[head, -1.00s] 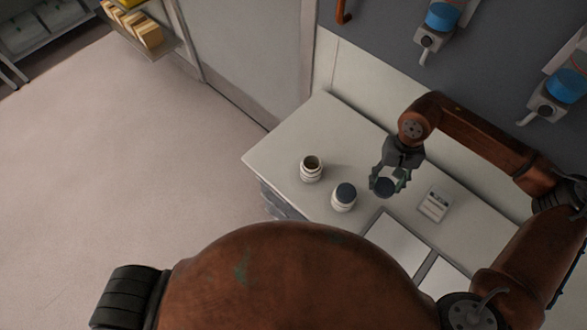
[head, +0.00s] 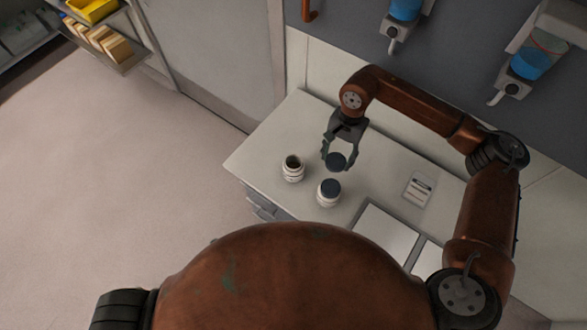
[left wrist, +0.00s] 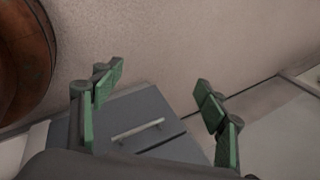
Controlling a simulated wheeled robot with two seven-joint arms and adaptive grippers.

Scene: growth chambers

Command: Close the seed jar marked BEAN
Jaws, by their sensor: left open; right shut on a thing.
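An open white jar (head: 292,172) stands upright on the counter, its dark mouth facing up. A second white jar (head: 328,197) with a dark blue lid on it stands to its right and nearer to me. The writing on both jars is too small to read. My right gripper (head: 338,158) is shut on a loose dark blue lid (head: 335,162). It holds the lid to the right of the open jar and behind the lidded jar, apart from both. My left gripper (left wrist: 160,85) is open and empty in the left wrist view, with a grey drawer front beyond it.
The pale counter (head: 262,150) has free room around the open jar. A small labelled card or packet (head: 418,190) lies to the right, and flat light panels (head: 385,235) lie in front. Blue-topped dispensers (head: 405,10) hang on the wall behind.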

